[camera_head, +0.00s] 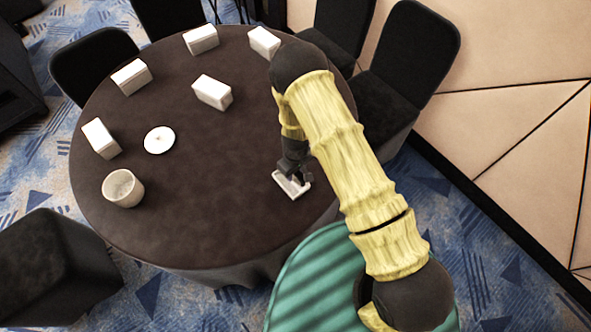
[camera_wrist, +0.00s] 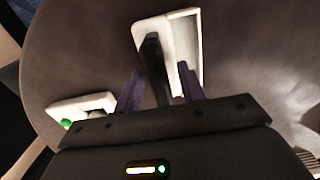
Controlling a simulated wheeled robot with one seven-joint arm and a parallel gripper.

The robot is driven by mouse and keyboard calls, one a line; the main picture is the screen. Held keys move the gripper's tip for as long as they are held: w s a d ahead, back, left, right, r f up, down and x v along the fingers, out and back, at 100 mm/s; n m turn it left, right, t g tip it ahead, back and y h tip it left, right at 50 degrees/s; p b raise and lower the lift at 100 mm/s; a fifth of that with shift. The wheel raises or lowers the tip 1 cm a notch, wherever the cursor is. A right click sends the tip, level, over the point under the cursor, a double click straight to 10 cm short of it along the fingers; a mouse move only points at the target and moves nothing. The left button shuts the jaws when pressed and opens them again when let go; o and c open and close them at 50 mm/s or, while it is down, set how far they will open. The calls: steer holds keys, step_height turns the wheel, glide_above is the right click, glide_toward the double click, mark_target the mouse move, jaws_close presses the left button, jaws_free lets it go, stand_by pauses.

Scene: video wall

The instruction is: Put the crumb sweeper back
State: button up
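A small white, shallow tray-like piece (camera_head: 291,184) lies on the dark round table near its right edge, partly hidden by my gripper. In the wrist view it is a pale piece with a raised rim (camera_wrist: 187,40), and a dark bar (camera_wrist: 153,60) runs along its left side. I take these to be the crumb sweeper, but cannot tell whether they are one piece. My gripper (camera_head: 296,172) is low over it. In the wrist view its two purple fingers (camera_wrist: 160,80) stand apart, one on each side of the dark bar, with gaps showing.
The dark table (camera_head: 200,130) also bears several white boxes (camera_head: 212,92), a white plate (camera_head: 159,140) and a pale cup (camera_head: 123,188). A white object with a green spot (camera_wrist: 85,108) shows in the wrist view. Black chairs (camera_head: 415,45) surround the table.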

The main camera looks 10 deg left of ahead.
steer(key=shift+r, duration=0.1)
step_height(320, 180, up, 12)
steer(key=b, duration=0.3)
stand_by(0.3)
stand_by(0.7)
steer(key=d+r+m, duration=0.5)
steer(key=d+r, duration=0.7)
steer(key=s+d+r+m+t, duration=0.1)
steer(key=s+d+r+m, duration=0.1)
steer(key=s+d+r, duration=0.2)
steer(key=s+d+r+m+t, duration=0.1)
steer(key=s+d+r+m, duration=0.2)
steer(key=d, duration=0.5)
step_height(320, 180, up, 2)
steer(key=shift+s+d+r+t, duration=0.2)
steer(key=shift+s+t, duration=0.1)
steer(key=shift+s, duration=0.25)
steer(key=shift+w+a, duration=0.1)
steer(key=shift+a, duration=0.15)
